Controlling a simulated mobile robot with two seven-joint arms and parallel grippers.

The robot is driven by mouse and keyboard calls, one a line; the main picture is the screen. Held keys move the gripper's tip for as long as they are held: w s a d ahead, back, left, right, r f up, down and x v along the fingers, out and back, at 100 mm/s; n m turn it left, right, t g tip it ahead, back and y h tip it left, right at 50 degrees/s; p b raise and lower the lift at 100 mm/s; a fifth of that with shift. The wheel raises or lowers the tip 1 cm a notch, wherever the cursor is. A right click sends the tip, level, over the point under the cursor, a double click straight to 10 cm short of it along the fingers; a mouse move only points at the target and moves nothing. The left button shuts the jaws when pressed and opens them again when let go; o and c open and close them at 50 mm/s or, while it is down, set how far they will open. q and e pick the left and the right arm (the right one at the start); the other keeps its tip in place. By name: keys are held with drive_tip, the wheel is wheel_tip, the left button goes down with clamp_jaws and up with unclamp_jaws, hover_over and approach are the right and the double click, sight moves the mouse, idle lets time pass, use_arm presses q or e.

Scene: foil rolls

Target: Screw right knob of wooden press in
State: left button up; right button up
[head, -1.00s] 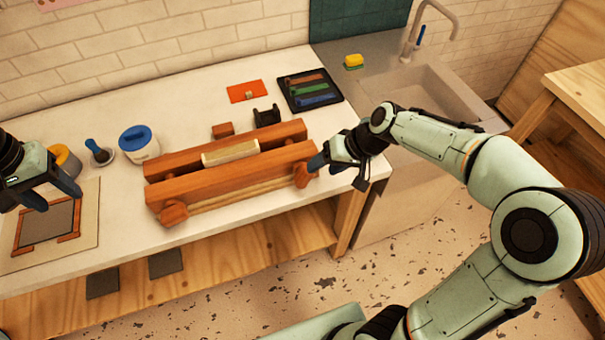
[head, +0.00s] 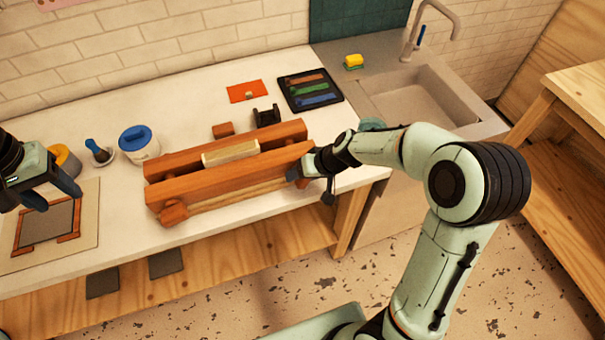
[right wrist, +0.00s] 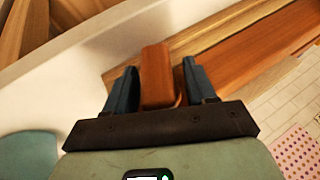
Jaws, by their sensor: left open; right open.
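The wooden press (head: 225,182) lies on the white counter, two long reddish-brown beams with a pale block (head: 230,152) between them. Its left knob (head: 173,213) is in plain view at the front left end. Its right knob (right wrist: 157,76) shows in the right wrist view, between the two fingers of my right gripper (right wrist: 160,85). The fingers are open, with a visible gap on each side of the knob. In the head view my right gripper (head: 300,177) covers most of that knob. My left gripper (head: 55,192) is open and empty above the counter's left end, away from the press.
Behind the press are a black holder (head: 266,115), an orange card (head: 247,91) and a black tray (head: 310,90) with coloured bars. A blue-lidded jar (head: 138,145) and a framed board (head: 48,225) are on the left. The sink (head: 415,95) is on the right.

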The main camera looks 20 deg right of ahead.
drive_tip(key=c, duration=1)
drive_tip(key=shift+o, duration=0.2)
drive_tip(key=shift+f+y, duration=0.1)
drive_tip(key=shift+y, duration=0.2)
drive_tip(key=shift+d+m+y, duration=0.1)
drive_tip(key=shift+m+y, duration=0.2)
drive_tip(key=shift+y, duration=0.2)
drive_tip(key=y, duration=0.3)
drive_tip(key=shift+m+t, duration=0.3)
drive_tip(key=y, duration=0.2)
drive_tip(key=m+y, duration=0.1)
drive_tip(key=y, duration=0.2)
drive_tip(key=shift+a+t, duration=0.2)
drive_tip(key=shift+t, duration=0.2)
drive_tip(key=shift+m, duration=0.3)
